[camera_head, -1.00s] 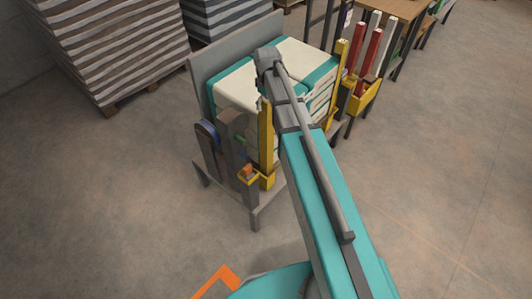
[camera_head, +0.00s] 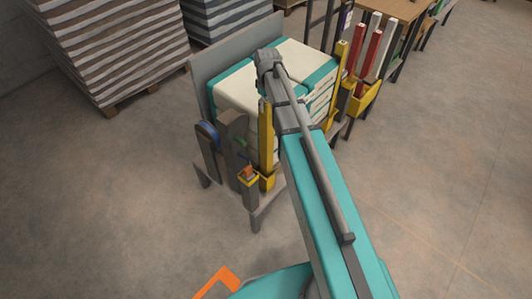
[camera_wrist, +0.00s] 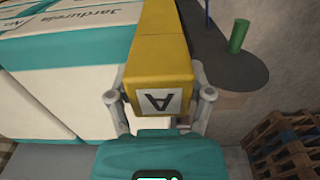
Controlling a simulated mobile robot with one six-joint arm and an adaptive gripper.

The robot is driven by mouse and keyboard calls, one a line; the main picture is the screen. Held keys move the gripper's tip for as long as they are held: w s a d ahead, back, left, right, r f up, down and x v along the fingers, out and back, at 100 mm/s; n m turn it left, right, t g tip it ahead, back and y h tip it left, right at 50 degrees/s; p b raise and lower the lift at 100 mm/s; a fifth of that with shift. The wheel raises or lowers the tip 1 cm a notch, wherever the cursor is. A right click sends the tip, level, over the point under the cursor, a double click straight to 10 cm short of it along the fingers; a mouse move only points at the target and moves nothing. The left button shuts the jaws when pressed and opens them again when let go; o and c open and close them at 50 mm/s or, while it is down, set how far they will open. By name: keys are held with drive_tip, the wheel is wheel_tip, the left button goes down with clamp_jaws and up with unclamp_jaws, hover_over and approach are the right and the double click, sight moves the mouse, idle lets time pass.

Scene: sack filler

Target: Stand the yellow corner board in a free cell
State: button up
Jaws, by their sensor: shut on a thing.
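My gripper (camera_wrist: 158,90) is shut on the yellow corner board (camera_wrist: 162,58), with one finger on each side. A white label with a black A faces the wrist camera. In the head view my wrist hides the jaws, and a yellow upright (camera_head: 265,135) shows just below it, at the front left corner of the sack stack. Its lower end is close to a small yellow bracket (camera_head: 268,183); I cannot tell whether it rests there. A yellow holder (camera_head: 364,102) at the right carries red and white boards, with a yellow upright (camera_head: 340,62) beside it.
White and teal sacks (camera_head: 245,90) lie stacked on a grey stand, close left of the board in the wrist view. A grey plate with a green peg (camera_wrist: 238,36) is at its right. Wooden pallets (camera_wrist: 285,145) lie beyond.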

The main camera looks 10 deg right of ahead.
idle(0.3)
wheel_tip(320, 180, up, 18)
drive_tip(key=p, duration=1.8)
drive_tip(key=shift+r+p, duration=0.25)
drive_tip(key=shift+p, duration=0.05)
idle(0.3)
idle(0.4)
